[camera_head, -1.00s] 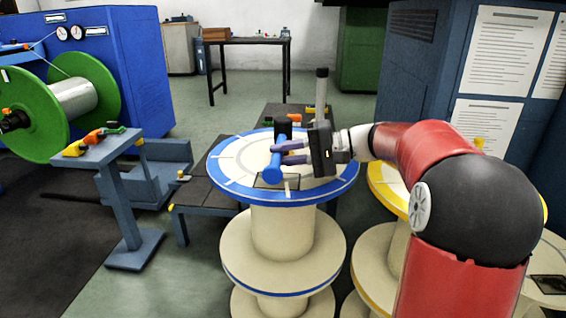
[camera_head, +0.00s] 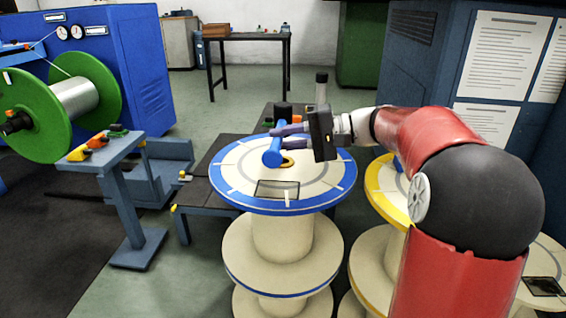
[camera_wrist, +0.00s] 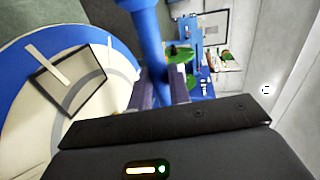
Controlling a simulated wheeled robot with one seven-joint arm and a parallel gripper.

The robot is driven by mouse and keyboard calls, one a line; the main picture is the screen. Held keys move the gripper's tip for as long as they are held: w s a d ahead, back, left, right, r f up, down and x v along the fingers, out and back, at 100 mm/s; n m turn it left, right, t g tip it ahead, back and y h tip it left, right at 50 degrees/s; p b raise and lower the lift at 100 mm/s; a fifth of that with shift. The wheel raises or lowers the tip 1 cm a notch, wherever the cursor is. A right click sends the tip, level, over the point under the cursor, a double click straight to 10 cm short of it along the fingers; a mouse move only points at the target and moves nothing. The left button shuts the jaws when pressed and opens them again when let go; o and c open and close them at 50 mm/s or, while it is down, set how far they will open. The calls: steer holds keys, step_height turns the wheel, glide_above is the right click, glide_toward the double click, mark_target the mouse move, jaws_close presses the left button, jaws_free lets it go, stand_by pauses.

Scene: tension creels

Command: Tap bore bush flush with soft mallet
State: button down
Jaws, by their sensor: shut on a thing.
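My gripper (camera_head: 289,138) is shut on a blue rod-shaped part (camera_head: 272,158), which looks like the mallet's handle. In the wrist view the blue handle (camera_wrist: 150,40) runs up between the two fingers. A yellow ring, likely the bore bush (camera_head: 289,161), sits at the middle of the blue-rimmed spool's (camera_head: 230,185) cream top, just beside the handle's lower end. The mallet appears above the spool. I cannot tell whether the bush is flush.
A dark-framed rectangle (camera_head: 277,189) lies on the spool's near top. A yellow-rimmed spool (camera_head: 380,190) stands to the right. A blue stand (camera_head: 112,150) with coloured items is to the left. Floor between stand and spool is partly clear.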

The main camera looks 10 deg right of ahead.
steer(key=shift+r+p, duration=0.35)
steer(key=shift+r, duration=0.55)
steer(key=shift+f, duration=0.1)
steer(key=shift+f+b, duration=1.2)
steer(key=shift+f, duration=0.25)
step_height(320, 180, down, 7)
steer(key=b, duration=0.4)
steer(key=shift+r+b, duration=0.2)
steer(key=shift+b, duration=0.15)
step_height(320, 180, up, 7)
steer(key=p, duration=0.5)
steer(key=shift+f, duration=0.15)
